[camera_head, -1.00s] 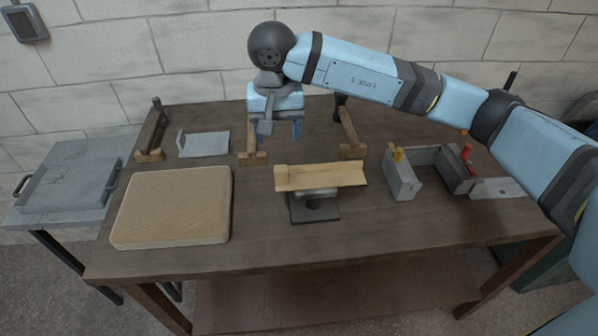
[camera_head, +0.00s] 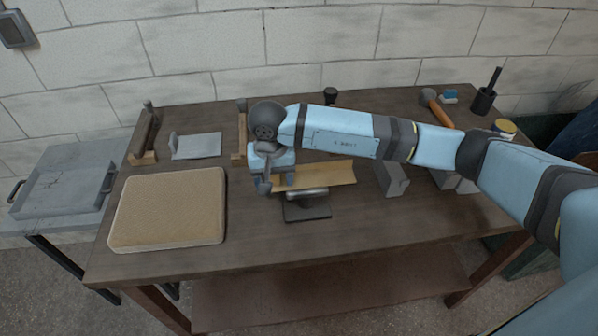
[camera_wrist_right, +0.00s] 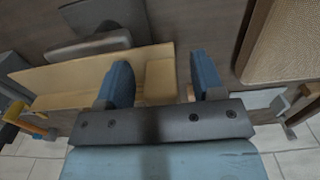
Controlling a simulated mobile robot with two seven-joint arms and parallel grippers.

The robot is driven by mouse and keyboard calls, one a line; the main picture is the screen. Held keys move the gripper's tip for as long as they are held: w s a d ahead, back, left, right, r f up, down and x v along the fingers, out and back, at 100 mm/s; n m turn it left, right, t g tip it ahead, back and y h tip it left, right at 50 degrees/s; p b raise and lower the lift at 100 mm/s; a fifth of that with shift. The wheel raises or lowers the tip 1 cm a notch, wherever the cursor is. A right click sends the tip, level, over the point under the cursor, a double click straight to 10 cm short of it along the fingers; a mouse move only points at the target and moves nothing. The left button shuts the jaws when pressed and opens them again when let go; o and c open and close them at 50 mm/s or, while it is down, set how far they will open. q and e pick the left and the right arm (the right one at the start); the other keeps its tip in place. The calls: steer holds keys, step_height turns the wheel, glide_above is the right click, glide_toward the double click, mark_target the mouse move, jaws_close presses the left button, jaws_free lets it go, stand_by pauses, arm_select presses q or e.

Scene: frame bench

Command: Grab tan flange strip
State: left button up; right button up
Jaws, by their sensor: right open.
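My right gripper (camera_head: 276,186) is over the left end of the strip, pointing down. In the right wrist view my right gripper (camera_wrist_right: 163,72) shows its two blue fingers apart, with nothing held. The strip (camera_wrist_right: 75,82) runs in from the left there, and its end shows between the fingers. I cannot tell how high the fingers are above it. My right arm hides part of the strip's far edge. My left gripper is not in view.
A tan padded board (camera_head: 168,210) lies left of the stand. A small grey tray (camera_head: 197,146) and wooden-footed uprights (camera_head: 145,137) stand at the back. Grey blocks (camera_head: 392,180) are right of the strip, partly behind my arm. A hammer (camera_head: 438,109) lies back right. The bench front is clear.

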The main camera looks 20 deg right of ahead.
jaws_close()
steer(key=shift+r, duration=0.1)
